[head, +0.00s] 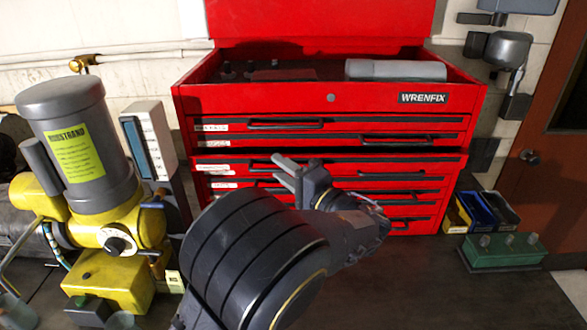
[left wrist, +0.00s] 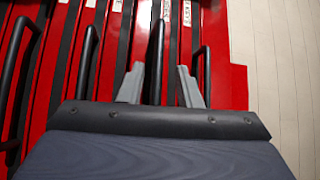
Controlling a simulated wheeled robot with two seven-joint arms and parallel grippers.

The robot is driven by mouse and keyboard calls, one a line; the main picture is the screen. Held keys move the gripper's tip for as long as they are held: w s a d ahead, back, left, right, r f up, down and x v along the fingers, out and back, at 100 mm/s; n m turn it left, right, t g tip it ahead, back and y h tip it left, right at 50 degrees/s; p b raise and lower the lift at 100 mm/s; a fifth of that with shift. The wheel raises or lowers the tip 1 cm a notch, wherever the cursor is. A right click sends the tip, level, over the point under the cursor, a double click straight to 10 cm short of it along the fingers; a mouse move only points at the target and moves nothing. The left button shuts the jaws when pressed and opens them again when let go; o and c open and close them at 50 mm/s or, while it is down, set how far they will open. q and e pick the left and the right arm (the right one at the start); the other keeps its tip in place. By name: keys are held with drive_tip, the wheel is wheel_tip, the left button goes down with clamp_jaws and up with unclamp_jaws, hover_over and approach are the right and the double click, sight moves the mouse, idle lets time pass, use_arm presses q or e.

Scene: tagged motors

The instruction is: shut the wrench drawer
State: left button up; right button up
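The red tool chest (head: 330,98) stands against the wall with several drawers, black bar handles and small white labels too small to read. One drawer (head: 400,166) around mid-height seems to stand out a little from the fronts above it. I cannot tell which drawer is the wrench drawer. My left gripper (head: 281,172) is in front of the chest's left-centre, and its arm hides part of the lower drawers. In the left wrist view the two grey fingers (left wrist: 159,84) are apart, with a black bar handle (left wrist: 156,55) showing between them; contact cannot be told. My right gripper is out of view.
A yellow and grey motor (head: 75,145) with a yellow label stands at the left. At the right are small yellow and blue bins (head: 490,208) and a green block (head: 503,250). The dark bench (head: 430,285) is clear at the front right.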

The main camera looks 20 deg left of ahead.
sight(284, 156)
use_arm(q)
drive_tip(key=shift+w, duration=0.2)
clamp_jaws()
drive_tip(key=shift+w, duration=0.2)
drive_tip(key=w, duration=0.1)
drive_tip(key=w+a, duration=0.1)
drive_tip(key=w, duration=0.1)
drive_tip(key=shift+w+a+b, duration=0.1)
drive_tip(key=shift+w+b, duration=0.1)
drive_tip(key=shift+b, duration=0.1)
drive_tip(key=shift+r, duration=0.2)
